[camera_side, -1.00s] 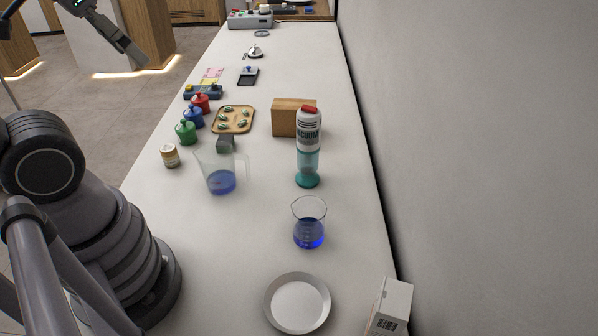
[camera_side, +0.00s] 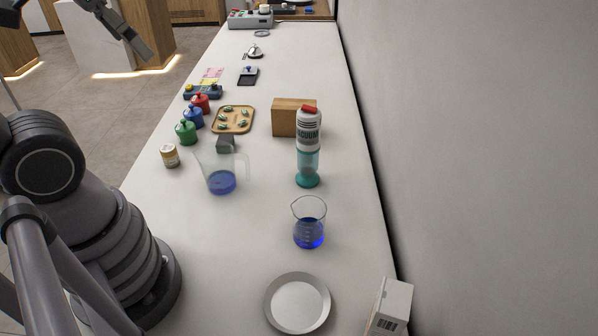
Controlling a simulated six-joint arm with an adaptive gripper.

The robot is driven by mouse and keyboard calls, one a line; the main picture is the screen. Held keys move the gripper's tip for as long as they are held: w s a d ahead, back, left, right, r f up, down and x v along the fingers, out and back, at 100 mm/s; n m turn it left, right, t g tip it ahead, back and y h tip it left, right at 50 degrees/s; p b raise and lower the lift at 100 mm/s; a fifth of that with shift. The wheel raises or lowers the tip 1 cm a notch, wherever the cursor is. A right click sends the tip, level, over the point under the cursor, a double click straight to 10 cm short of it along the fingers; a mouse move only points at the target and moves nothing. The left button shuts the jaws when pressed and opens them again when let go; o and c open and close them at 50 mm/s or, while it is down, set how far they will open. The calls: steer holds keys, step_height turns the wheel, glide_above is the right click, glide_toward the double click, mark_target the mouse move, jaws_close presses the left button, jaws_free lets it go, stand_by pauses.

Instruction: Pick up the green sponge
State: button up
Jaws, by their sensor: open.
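A small block (camera_side: 226,142), dark grey with a greenish front, stands on the white counter just behind the clear measuring jug. It may be the green sponge, but it is too small to be sure. My gripper (camera_side: 143,50) is at the upper left, in the air over the floor beyond the counter's left edge. It is open and empty, well apart from the block.
The measuring jug (camera_side: 221,181) with blue liquid stands close in front of the block. Green (camera_side: 186,133), blue (camera_side: 194,118) and red (camera_side: 201,103) jars stand to its left. A wooden tray (camera_side: 217,129) lies behind it. A vacuum bottle (camera_side: 308,150) and beaker (camera_side: 309,232) stand right.

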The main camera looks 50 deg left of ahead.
steer(key=w+a+f+m+g+y, duration=0.35)
steer(key=w+a, duration=0.25)
steer(key=w, duration=0.4)
steer(key=m+g+y, duration=0.7)
steer(key=m+y, duration=0.2)
steer(key=m, duration=0.1)
glide_above(231, 142)
step_height(231, 142, down, 29)
step_height(231, 142, down, 8)
steer(key=shift+w+d+r, duration=0.1)
steer(key=shift+d, duration=0.05)
steer(key=shift+h+x, duration=0.25)
steer(key=shift+x, duration=1.25)
steer(key=shift+t, duration=0.25)
steer(key=shift+c, duration=0.4)
steer(key=shift+r+n, duration=0.1)
steer(key=shift+n, duration=0.15)
steer(key=c, duration=0.8)
